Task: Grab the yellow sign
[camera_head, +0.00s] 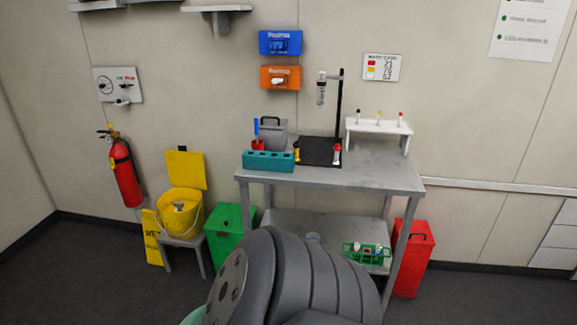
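The yellow sign (152,240) stands on the floor against the wall, left of a small grey stool. It is narrow and upright, with dark lettering beginning "WE" on its face. Its right edge is partly hidden behind the stool and the yellow bucket. Neither of my grippers shows. A large dark grey ribbed part of my own body fills the bottom middle of the view, well to the right of the sign.
A yellow bucket (181,215) with an upright yellow lid (186,169) sits on the stool (195,242). A red fire extinguisher (126,172) hangs above left. A green bin (231,232), grey bench (385,179) and red bin (414,262) stand to the right. Floor in front of the sign is clear.

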